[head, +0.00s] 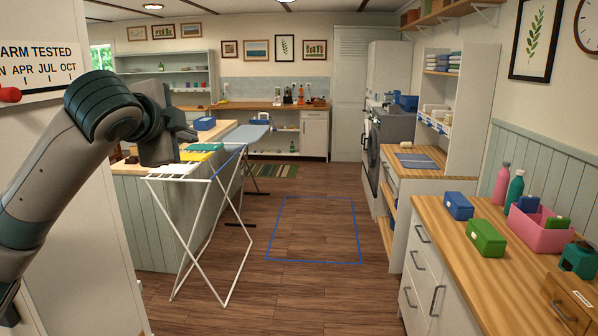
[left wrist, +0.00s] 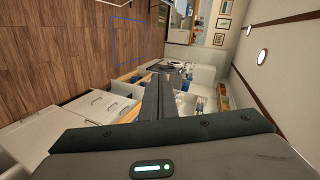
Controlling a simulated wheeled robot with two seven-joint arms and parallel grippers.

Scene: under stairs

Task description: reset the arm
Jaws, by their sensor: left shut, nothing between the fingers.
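My left arm (head: 100,115) comes in from the left of the head view, raised and bent at the elbow. Its gripper (head: 190,135) is at the upper left, in front of the counter and drying rack as seen from the head. In the left wrist view the two dark fingers (left wrist: 161,80) lie together, shut, with nothing between them. That view is turned on its side and shows the room beyond the fingers. My right arm and gripper are not in view.
A white drying rack (head: 215,180) with cloths stands at the left. A wall (head: 75,180) with a sign is close to my left arm. A wooden-topped cabinet (head: 450,215) with boxes and bottles stands at the right. The floor inside the blue outline (head: 318,232) is clear.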

